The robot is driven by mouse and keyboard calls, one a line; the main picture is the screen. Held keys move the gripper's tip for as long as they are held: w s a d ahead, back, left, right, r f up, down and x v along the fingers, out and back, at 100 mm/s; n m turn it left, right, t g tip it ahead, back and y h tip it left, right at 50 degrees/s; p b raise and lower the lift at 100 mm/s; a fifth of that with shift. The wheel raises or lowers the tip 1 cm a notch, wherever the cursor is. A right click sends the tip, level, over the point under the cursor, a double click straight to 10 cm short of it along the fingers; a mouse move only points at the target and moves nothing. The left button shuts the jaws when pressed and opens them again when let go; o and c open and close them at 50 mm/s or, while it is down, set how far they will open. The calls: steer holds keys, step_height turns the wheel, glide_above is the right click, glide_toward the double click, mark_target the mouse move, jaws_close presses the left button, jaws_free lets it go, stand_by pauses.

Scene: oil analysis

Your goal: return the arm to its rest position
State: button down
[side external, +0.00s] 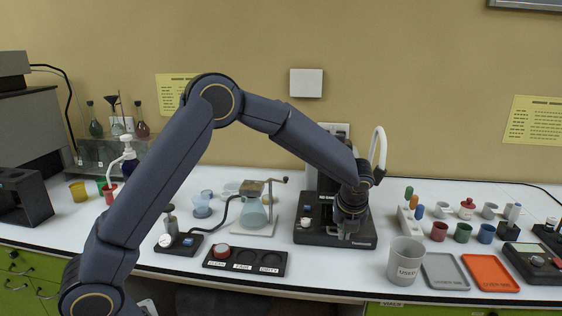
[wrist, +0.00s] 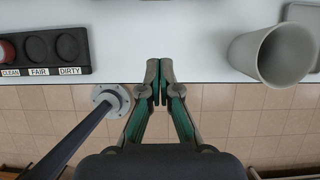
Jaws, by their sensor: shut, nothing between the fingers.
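My gripper (side external: 345,232) hangs fingers down in front of the black instrument (side external: 316,236) at the middle of the bench in the side view. In the wrist view my gripper (wrist: 160,84) shows its two fingertips pressed together with nothing between them, near the front edge of the white bench. My arm arches up from the lower left, bends at a high elbow and comes down to the right. No object hangs from the fingers.
A grey cup labelled USED (side external: 405,262) stands right of my gripper, also in the wrist view (wrist: 245,52). The CLEAN/FAIR/DIRTY tray (side external: 245,261) lies to the left. Grey (side external: 443,271) and orange (side external: 490,273) trays lie right. A flask on a stand (side external: 254,213) stands behind left.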

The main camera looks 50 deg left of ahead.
step_height(320, 180, up, 13)
steer(key=s+a+n+t, duration=0.1)
steer(key=s+a+t, duration=0.1)
steer(key=s, duration=0.1)
steer(key=s+a+r+n+t, duration=0.1)
steer(key=s+a+r+n, duration=0.3)
steer(key=s+r+n, duration=0.6)
steer(key=s+d+f+n+h, duration=0.1)
steer(key=s+f+n, duration=0.3)
steer(key=s+n, duration=0.3)
steer(key=s+d+f+n+h, duration=0.1)
steer(key=s+f+n+h, duration=0.1)
steer(key=s+f+n, duration=0.3)
steer(key=s+n, duration=0.3)
steer(key=s, duration=0.3)
steer(key=shift+s+d+n+g+h, duration=0.2)
steer(key=shift+d+n+g+h, duration=0.1)
steer(key=shift+d+g, duration=0.1)
